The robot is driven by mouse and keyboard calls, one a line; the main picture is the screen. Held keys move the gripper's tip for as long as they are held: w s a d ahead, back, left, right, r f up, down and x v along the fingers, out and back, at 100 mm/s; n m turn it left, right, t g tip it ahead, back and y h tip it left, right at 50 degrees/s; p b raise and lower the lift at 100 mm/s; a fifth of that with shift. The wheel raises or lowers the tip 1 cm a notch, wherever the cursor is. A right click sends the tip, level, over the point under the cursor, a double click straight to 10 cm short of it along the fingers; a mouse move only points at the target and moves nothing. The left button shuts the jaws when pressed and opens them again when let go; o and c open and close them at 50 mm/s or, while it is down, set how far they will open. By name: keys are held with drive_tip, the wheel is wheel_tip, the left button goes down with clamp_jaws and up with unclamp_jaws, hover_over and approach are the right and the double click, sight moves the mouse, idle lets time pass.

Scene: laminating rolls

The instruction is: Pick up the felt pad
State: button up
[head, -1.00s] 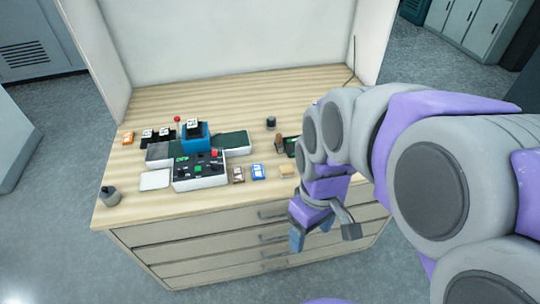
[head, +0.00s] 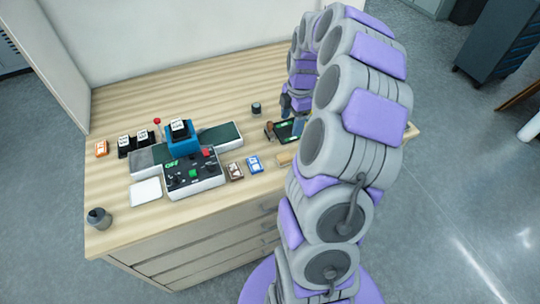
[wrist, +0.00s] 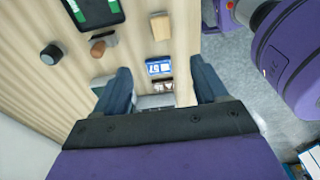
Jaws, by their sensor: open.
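No item is plainly labelled as the felt pad. A small tan block (head: 286,158) lies near the front edge of the tabletop, and it also shows in the wrist view (wrist: 160,27), beyond and between the fingertips. A flat white square (head: 146,191) lies at the front left; I cannot tell which of the two is felt. My gripper (head: 293,113) is over the right part of the tabletop beside the dark green tray. In the wrist view my gripper (wrist: 161,68) has its two blue fingers wide apart with nothing held between them.
A control box (head: 193,178) stands mid-table.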

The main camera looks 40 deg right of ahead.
drive_tip(key=b, duration=0.2)
hover_over(285, 156)
drive_tip(key=f, duration=1.2)
drive_tip(key=shift+w+d+f, duration=0.1)
drive_tip(key=shift+d+f, duration=0.05)
drive_tip(key=shift+d, duration=0.05)
wheel_tip(285, 156, down, 5)
drive_tip(key=shift+d+r+b, duration=0.1)
drive_tip(key=shift+r+b, duration=0.1)
drive_tip(key=shift+b, duration=0.3)
drive_tip(key=shift+f, duration=0.3)
drive_tip(key=shift+a+r, duration=0.1)
drive_tip(key=shift+a, duration=0.35)
drive_tip(key=shift+c, duration=1)
drive_tip(key=shift+d, duration=0.25)
drive_tip(key=c, duration=0.6)
drive_tip(key=shift+a, duration=0.1)
drive_tip(key=shift+c, duration=1.3)
